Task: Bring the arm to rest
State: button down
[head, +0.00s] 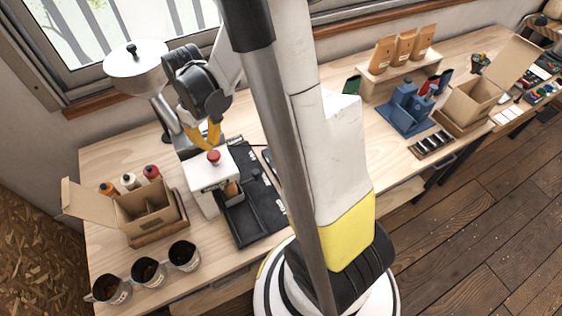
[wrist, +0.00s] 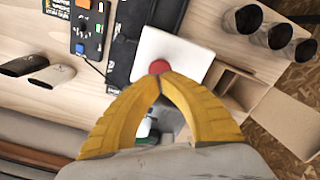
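My gripper (head: 207,137) has yellow fingers and is above the back of a white box-shaped machine with a red knob (head: 213,157). In the wrist view the fingertips of my gripper (wrist: 160,76) meet with nothing seen between them. The red knob (wrist: 159,67) shows just beyond the tips, on the white top (wrist: 180,58). I cannot tell whether the tips touch the knob. My arm (head: 335,140) reaches across the middle of the head view.
A black mat (head: 262,205) lies beside the machine. A divided cardboard box (head: 147,214), several bottles and dark-filled cups (head: 148,271) stand at left. A silver hopper (head: 137,62) rises behind. A blue holder (head: 408,110) and an open carton (head: 470,100) stand at right.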

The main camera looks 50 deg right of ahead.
dwell(0.3)
jog(key=shift+a+f+b, duration=0.15)
jog(key=shift+b, duration=0.35)
jog(key=s+a+f+m+t+b, duration=0.1)
jog(key=s+a+f+t+b, duration=0.6)
jog(key=b, duration=1.5)
jog(key=s+a, duration=0.2)
jog(key=s, duration=0.2)
jog(key=shift+a+f, duration=0.1)
